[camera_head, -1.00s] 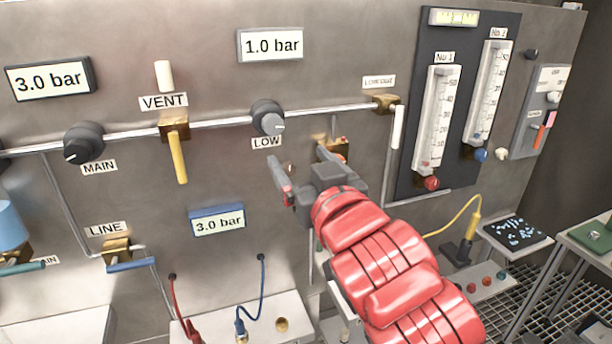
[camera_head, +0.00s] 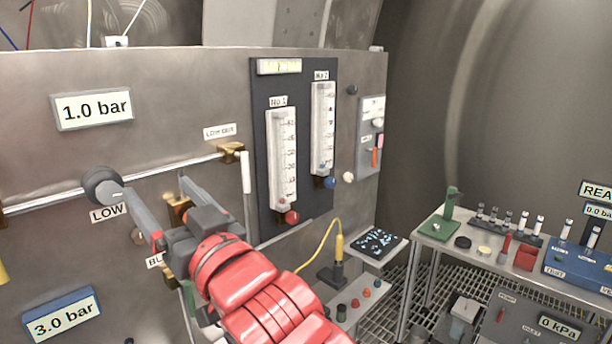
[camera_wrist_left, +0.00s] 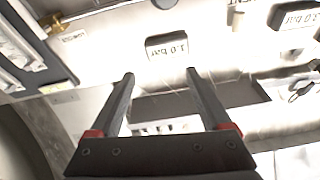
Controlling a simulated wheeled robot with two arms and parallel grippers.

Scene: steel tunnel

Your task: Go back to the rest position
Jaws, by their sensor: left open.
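My left gripper (camera_head: 158,188), on a red arm, is open with nothing between its fingers. It is in front of the steel panel (camera_head: 200,90), to the right of the LOW knob (camera_head: 102,186). It partly covers a brass fitting (camera_head: 180,212) and a label below it. In the left wrist view the two dark fingers (camera_wrist_left: 160,74) are spread apart, and the 1.0 bar display (camera_wrist_left: 167,46) shows beyond them, upside down. Any contact with the panel cannot be told. My right gripper is not in view.
A dark board with two flow tubes (camera_head: 283,160) is right of the gripper. A yellow cable (camera_head: 322,262) and a small black tray (camera_head: 378,243) are lower right. A side bench (camera_head: 450,240) holds a green stand, vials and a blue box. Open floor grating lies between.

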